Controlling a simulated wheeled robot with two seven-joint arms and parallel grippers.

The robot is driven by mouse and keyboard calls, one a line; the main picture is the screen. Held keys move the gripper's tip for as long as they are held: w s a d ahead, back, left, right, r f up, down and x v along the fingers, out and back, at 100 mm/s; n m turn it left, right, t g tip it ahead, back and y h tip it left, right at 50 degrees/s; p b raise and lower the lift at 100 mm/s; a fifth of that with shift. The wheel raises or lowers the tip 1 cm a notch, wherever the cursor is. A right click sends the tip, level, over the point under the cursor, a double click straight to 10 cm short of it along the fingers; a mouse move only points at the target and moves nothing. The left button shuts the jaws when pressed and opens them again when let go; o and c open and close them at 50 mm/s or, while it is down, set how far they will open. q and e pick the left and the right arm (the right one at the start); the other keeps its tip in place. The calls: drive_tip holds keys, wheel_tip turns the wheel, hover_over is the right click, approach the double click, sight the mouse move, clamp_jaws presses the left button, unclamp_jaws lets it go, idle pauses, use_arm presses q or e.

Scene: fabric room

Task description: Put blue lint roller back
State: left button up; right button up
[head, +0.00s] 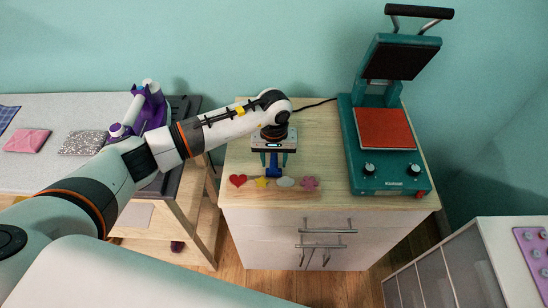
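The blue lint roller (273,166) is small and partly hidden under my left gripper. Its blue part shows on the wooden cabinet top, behind a row of small coloured shapes. My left gripper (272,161) points down over it. The two teal fingertips stand apart on either side of the blue part, with what looks like a gap on each side. The gripper body hides the rest of the roller. My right gripper is not in view.
A red heart (238,180), yellow star (262,183), pale oval (285,182) and pink flower (309,183) lie along the cabinet's front (340,196). A teal heat press (386,140) stands open at right. A grey-topped table (60,110) with a purple-white machine (148,105) is at left.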

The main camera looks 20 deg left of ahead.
sight(274, 157)
use_arm(q)
drive_tip(key=shift+r, duration=0.15)
wheel_tip(274, 157, up, 12)
drive_tip(key=p, duration=0.5)
drive_tip(key=shift+r+p, duration=0.2)
drive_tip(key=shift+p, duration=0.2)
